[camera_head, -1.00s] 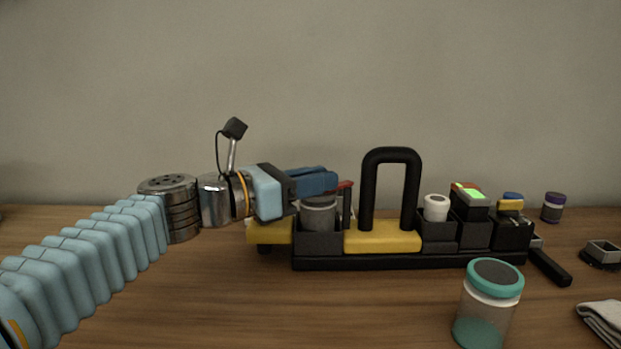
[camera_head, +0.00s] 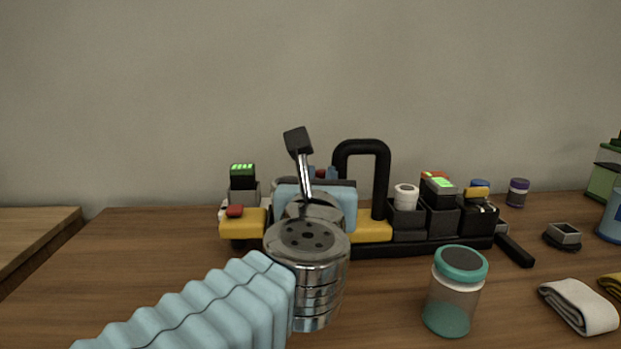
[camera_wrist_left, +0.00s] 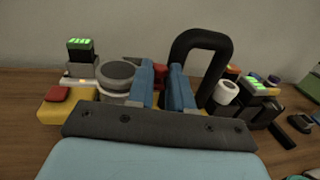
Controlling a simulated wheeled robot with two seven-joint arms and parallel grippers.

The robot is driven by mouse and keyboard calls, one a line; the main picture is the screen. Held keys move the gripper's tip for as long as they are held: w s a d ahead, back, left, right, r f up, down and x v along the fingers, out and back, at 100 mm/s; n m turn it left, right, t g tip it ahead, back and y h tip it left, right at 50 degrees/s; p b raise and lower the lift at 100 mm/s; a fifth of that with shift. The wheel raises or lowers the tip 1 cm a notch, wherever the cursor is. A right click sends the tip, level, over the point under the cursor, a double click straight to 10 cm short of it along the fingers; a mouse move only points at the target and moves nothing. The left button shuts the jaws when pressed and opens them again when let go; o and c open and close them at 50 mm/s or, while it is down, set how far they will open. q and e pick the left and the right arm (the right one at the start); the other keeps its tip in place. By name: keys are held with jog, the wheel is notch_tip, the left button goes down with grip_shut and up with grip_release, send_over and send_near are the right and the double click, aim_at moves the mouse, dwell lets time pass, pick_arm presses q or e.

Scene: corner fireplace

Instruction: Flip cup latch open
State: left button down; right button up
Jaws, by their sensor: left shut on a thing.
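A round cup with a grey lid (camera_wrist_left: 117,72) and a pale body stands at the left part of the black organizer (camera_head: 440,247). In the head view my left wrist mostly hides the cup, and I cannot make out its latch. My left gripper (camera_wrist_left: 162,68) is just right of the cup in the wrist view, its two blue fingers pointing away. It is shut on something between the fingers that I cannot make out. My right gripper is out of view.
A black arched handle (camera_head: 362,148) rises right of the gripper. A green-lit black block (camera_head: 242,170) and a red button (camera_head: 235,211) stand left. A teal-lidded jar (camera_head: 455,295) stands in front, right of my arm. A folded cloth (camera_head: 578,306) lies at right.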

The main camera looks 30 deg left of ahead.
pick_arm(q)
jog(key=shift+w+d+n+g+y, duration=0.15)
jog(key=shift+n+g+y, duration=0.1)
jog(key=shift+n+y, duration=0.25)
jog(key=shift+w+d+n+g+y, duration=0.15)
jog(key=shift+n+g+y, duration=0.15)
jog(key=shift+y, duration=0.4)
jog(key=c, duration=1)
grip_release()
jog(key=shift+c, duration=0.2)
jog(key=shift+s+d, duration=0.1)
jog(key=v, duration=1.3)
jog(key=shift+s+d, duration=0.15)
jog(key=shift+s, duration=0.15)
